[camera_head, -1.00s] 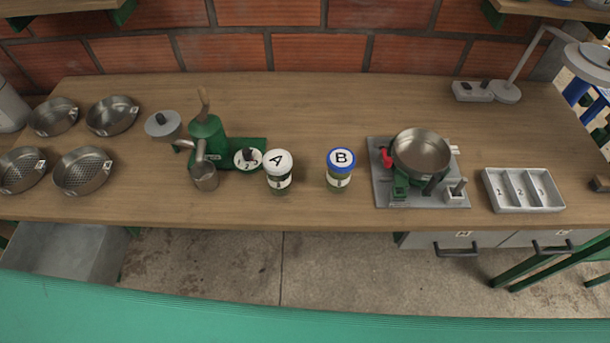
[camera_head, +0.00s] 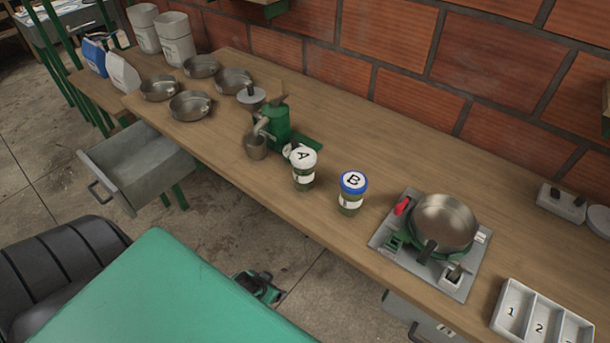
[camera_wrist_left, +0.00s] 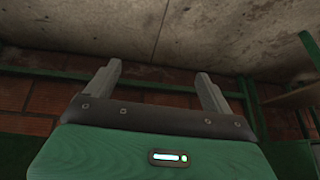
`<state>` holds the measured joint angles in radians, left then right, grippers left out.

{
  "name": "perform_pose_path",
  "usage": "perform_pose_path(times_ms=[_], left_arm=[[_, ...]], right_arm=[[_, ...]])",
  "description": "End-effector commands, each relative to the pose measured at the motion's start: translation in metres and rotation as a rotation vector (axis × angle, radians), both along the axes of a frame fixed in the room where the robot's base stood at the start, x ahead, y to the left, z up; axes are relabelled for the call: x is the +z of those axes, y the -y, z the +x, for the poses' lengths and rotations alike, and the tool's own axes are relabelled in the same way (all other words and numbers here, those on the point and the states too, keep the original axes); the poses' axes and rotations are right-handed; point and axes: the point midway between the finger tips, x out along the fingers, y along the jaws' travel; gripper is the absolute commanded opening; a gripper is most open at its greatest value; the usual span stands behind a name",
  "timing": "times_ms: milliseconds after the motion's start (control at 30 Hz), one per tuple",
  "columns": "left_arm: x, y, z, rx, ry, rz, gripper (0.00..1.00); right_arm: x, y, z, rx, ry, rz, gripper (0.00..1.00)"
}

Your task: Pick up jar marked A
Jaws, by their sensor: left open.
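Jar A (camera_head: 304,176) has a white lid marked A and stands upright on the wooden workbench (camera_head: 400,155). Jar B (camera_head: 351,194), with a blue lid, stands just right of it, apart. My left gripper (camera_wrist_left: 160,77) shows in the left wrist view, open with nothing between its two grey fingers. That view faces the ceiling and brick wall, and no jar shows in it. I cannot place the left gripper relative to jar A. My right gripper is not in view.
A green machine with a metal cup (camera_head: 256,147) stands close left of jar A. A metal pan (camera_head: 445,221) on a grey base is right of jar B. Several shallow pans stand at the far left. An open drawer (camera_head: 140,170) juts out below them.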

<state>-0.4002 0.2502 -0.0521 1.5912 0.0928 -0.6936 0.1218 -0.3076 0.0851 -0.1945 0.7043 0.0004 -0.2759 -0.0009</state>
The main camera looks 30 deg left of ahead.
Motion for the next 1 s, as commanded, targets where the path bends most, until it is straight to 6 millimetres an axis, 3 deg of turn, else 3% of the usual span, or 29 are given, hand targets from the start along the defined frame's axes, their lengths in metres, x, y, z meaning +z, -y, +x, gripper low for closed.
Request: perform_pose_path(times_ms=[100,300,500,600,700,767,1000], left_arm=[[0.069,-0.005,0.03,0.004,0.085,-0.002,0.86],[0.19,-0.003,0.054,-0.006,0.22,-0.009,0.86],[0.326,-0.025,0.091,-0.016,0.508,-0.034,0.86],[0.374,-0.023,0.097,-0.036,0.609,-0.055,0.86],[0.4,-0.022,0.099,-0.047,0.665,-0.07,0.86],[0.406,-0.021,0.102,-0.052,0.681,-0.074,0.86],[0.398,-0.02,0.132,-0.051,0.688,-0.077,0.86]], right_arm=[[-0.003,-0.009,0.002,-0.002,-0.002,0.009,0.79],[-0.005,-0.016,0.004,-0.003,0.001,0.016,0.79],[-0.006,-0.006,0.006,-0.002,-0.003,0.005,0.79],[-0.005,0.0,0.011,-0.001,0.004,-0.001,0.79],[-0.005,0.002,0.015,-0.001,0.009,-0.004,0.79],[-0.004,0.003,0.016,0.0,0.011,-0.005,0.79],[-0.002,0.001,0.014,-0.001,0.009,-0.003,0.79]])
